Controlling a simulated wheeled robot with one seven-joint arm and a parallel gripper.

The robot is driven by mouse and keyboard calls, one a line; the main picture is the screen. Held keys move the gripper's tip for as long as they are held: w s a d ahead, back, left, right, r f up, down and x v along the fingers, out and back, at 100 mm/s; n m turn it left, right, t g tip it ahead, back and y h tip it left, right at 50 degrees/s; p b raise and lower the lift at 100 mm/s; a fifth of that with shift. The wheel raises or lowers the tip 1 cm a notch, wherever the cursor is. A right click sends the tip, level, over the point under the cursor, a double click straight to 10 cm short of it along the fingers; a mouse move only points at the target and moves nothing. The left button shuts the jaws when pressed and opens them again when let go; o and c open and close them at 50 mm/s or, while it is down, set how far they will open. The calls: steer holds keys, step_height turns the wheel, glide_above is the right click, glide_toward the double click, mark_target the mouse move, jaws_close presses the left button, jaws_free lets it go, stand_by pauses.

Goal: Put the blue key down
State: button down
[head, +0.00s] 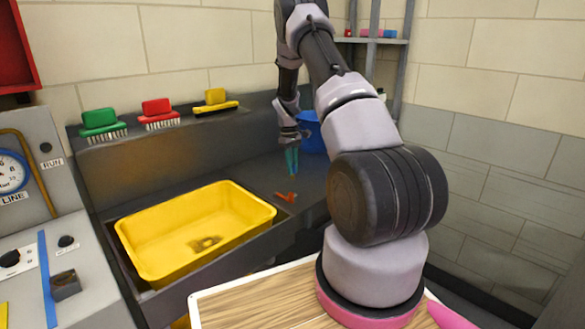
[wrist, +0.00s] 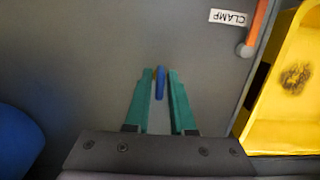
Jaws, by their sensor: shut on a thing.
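The blue key (wrist: 160,84) shows in the wrist view as a small blue piece between the teal fingers of my gripper (wrist: 161,76). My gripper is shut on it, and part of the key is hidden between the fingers. In the head view my gripper (head: 292,172) points down over the dark grey counter, behind and right of the yellow tray. The key cannot be made out there. I cannot tell whether the key touches the counter.
An orange clamp lever (head: 286,197) lies beside the yellow tray (head: 262,207); a CLAMP label (wrist: 229,18) is near it. A blue container (head: 311,133) stands behind my gripper. Green (head: 99,118), red (head: 156,107) and yellow (head: 216,97) brushes line the back ledge. Grey counter around the gripper is bare.

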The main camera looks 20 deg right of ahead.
steer(key=shift+f, duration=0.2)
steer(key=c, duration=0.8)
jaws_free()
steer(key=shift+o, duration=0.2)
